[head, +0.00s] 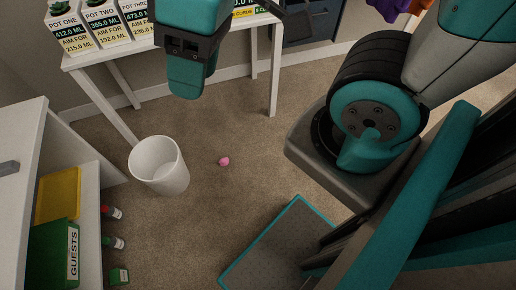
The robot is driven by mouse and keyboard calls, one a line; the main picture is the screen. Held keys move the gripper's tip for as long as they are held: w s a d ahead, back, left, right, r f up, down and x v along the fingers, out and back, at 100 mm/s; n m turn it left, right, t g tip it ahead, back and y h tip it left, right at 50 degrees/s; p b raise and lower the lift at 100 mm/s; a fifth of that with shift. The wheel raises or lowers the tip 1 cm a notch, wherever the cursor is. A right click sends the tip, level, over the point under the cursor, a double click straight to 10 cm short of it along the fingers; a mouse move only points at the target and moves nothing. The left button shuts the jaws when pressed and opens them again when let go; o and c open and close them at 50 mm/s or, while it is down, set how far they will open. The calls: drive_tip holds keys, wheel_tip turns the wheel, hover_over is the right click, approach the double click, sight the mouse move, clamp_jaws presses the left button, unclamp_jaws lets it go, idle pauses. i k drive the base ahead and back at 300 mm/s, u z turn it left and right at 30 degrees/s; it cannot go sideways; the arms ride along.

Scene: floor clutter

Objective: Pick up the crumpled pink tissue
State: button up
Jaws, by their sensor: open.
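The crumpled pink tissue (224,161) is a small pink lump on the brown carpet, near the middle of the head view. It lies to the right of the white bin, apart from it. My gripper (186,88) shows at the top of the view, pointing down, above and to the left of the tissue and apart from it. It is open, and I see nothing held in it. The gap between its fingers is hard to see from this angle.
A white bin (160,172) stands left of the tissue. A white table (104,52) with labelled pots is behind. A white shelf unit (88,190) with a green GUESTS box (52,255) and yellow item is at left. Small bottles (113,242) lie beside it. Carpet around the tissue is clear.

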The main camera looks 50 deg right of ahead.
sight(224, 162)
drive_tip(key=z, duration=0.45)
drive_tip(key=k, duration=0.55)
drive_tip(key=u, duration=0.75)
drive_tip(key=i, duration=1.4)
drive_tip(key=z, duration=0.65)
